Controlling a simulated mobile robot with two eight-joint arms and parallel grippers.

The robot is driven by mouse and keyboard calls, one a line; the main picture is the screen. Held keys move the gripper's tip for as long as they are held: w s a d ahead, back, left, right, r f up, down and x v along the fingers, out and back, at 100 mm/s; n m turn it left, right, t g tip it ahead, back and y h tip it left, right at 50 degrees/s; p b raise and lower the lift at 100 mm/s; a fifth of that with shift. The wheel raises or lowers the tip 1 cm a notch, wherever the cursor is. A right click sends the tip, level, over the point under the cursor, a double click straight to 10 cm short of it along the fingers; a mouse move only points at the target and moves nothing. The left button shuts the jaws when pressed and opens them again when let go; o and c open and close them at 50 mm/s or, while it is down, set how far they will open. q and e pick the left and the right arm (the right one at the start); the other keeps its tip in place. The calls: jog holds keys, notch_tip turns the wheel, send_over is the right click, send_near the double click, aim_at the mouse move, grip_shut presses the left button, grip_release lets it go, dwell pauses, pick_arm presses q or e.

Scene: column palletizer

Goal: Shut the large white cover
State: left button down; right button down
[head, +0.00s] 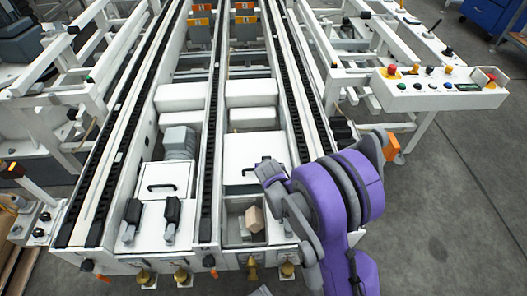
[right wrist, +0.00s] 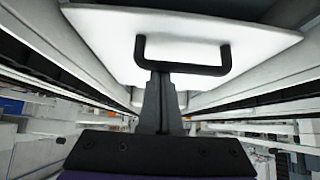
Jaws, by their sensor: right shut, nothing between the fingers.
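The large white cover (head: 252,148) is in the right lane of the machine in the head view, with a black bar handle near its front edge. The right wrist view shows the cover (right wrist: 100,30) close up, with its black handle (right wrist: 190,69). My right gripper (right wrist: 160,80) is shut and empty, its fingertips at the left part of the handle bar. I cannot tell whether they touch it. In the head view my purple right arm hides the cover's right front corner. I cannot tell how far the cover is tilted. My left gripper is not in view.
An open bin (head: 232,236) in front of the cover holds a brown box (head: 255,219). A smaller white cover (head: 153,184) lies in the left lane. Black chain rails (head: 210,150) flank the lanes. A control panel (head: 440,92) stands at right; grey floor is clear at lower right.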

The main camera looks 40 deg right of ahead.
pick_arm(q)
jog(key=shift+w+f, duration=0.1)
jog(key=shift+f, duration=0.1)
pick_arm(e)
jog(key=shift+s+a, duration=0.45)
jog(key=shift+s, duration=0.25)
jog(key=shift+s+a, duration=0.4)
jog(key=shift+s, duration=0.3)
jog(key=shift+f, duration=0.1)
